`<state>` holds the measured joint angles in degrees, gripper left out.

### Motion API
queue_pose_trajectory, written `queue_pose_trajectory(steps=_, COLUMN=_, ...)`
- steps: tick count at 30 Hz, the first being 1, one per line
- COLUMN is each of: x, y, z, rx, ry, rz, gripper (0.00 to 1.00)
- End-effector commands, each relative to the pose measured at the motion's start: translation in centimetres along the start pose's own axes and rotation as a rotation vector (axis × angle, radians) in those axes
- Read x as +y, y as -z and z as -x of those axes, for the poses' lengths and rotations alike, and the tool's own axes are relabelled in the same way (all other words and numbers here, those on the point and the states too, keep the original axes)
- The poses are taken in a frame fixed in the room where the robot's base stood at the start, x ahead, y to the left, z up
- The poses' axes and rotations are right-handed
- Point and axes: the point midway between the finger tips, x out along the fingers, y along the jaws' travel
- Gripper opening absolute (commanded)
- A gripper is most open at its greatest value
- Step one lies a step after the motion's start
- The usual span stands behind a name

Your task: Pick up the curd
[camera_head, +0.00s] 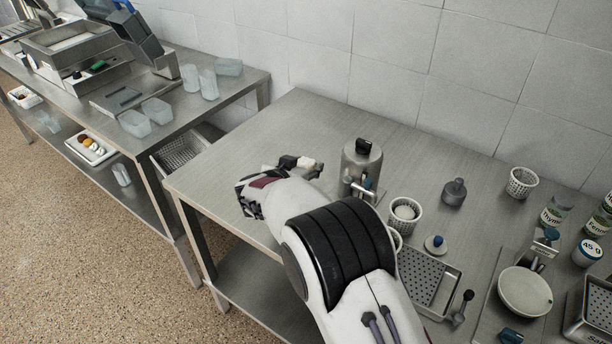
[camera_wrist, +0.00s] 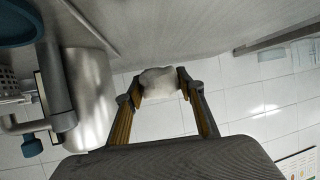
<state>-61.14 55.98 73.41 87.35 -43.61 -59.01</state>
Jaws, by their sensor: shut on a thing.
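The curd (camera_wrist: 160,82) is a small, whitish, uneven lump. In the wrist view it sits between the two fingertips of my gripper (camera_wrist: 160,84), which are shut on it from both sides. In the head view my gripper (camera_head: 299,166) is above the left part of the steel table, left of the metal canister. The curd (camera_head: 306,163) shows there as a small pale piece at the fingertips. It appears held above the table surface, though the exact gap is hard to tell.
The metal canister (camera_head: 361,165) with a tap stands close right of my gripper. A perforated basket (camera_head: 404,226) with something white inside, a perforated tray (camera_head: 424,276) and another basket (camera_head: 521,182) stand further right. The table's back left (camera_head: 300,112) is clear.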

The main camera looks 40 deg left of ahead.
Motion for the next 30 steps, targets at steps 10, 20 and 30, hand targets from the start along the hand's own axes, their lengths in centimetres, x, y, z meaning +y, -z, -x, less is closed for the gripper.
queue_pose_trajectory(steps=10, x=0.0, y=3.5, z=1.7, rx=0.001, ry=0.001, rz=-0.001, gripper=0.16)
queue_pose_trajectory(steps=20, x=0.0, y=3.8, z=1.8, rx=0.0, ry=0.0, rz=0.001, gripper=0.16)
queue_pose_trajectory(steps=30, x=0.0, y=3.8, z=1.8, rx=0.0, ry=0.0, rz=0.0, gripper=0.16)
